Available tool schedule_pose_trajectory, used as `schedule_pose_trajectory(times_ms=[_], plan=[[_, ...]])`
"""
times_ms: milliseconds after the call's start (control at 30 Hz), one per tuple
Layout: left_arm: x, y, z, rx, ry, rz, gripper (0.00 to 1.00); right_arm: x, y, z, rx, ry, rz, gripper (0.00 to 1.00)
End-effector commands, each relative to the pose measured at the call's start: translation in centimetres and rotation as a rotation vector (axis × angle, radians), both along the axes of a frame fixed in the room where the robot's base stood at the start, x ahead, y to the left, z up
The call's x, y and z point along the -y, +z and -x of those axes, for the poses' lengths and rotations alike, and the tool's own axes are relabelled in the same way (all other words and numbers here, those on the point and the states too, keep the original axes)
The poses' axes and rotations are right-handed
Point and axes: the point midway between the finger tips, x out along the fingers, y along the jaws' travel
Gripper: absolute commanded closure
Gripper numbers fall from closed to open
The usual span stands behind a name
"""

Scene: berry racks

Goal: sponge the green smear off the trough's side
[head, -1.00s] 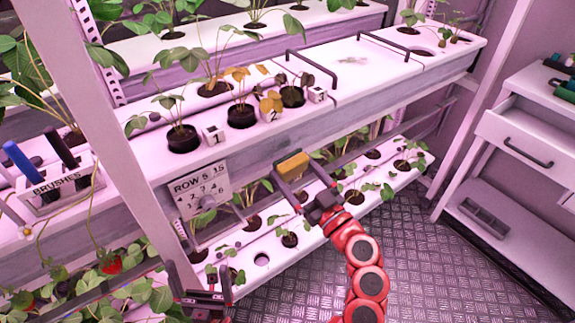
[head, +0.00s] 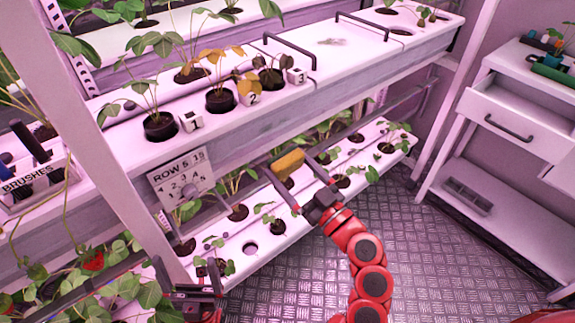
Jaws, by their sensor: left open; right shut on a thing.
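The upper trough's pale side (head: 345,102) runs across the view below its plants. I cannot make out a green smear on the part that shows. My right gripper (head: 294,164) is shut on a yellow sponge (head: 288,163). The sponge appears just below the lower edge of the trough's side, with a small gap between them in the picture. I cannot tell its depth from the wall. My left gripper (head: 192,293) is open and empty at the bottom left, low by the lower trough.
The row sign (head: 181,178) hangs on the trough's side, left of the sponge. A lower trough (head: 295,228) with small plants lies beneath. A white rack post (head: 108,150) and the brushes holder (head: 38,190) stand left. A cabinet with an open drawer (head: 515,125) stands right. The metal floor between is clear.

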Motion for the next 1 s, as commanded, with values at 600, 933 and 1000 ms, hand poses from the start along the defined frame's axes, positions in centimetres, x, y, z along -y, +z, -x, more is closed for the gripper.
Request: schedule_pose_trajectory(times_ms=[600, 933, 1000], plan=[[0.0, -0.4, 0.0, 0.000, 0.000, 0.000, 0.00, -1.1, 0.4, -1.5, 0.005, 0.002, 0.001, 0.52], [0.0, -1.0, 0.0, 0.000, 0.000, 0.000, 0.00, -3.2, 1.0, -4.3, 0.002, 0.004, 0.001, 0.52], [0.0, -1.0, 0.0, 0.000, 0.000, 0.000, 0.00, -3.4, 1.1, -4.6, 0.001, 0.004, 0.002, 0.52]])
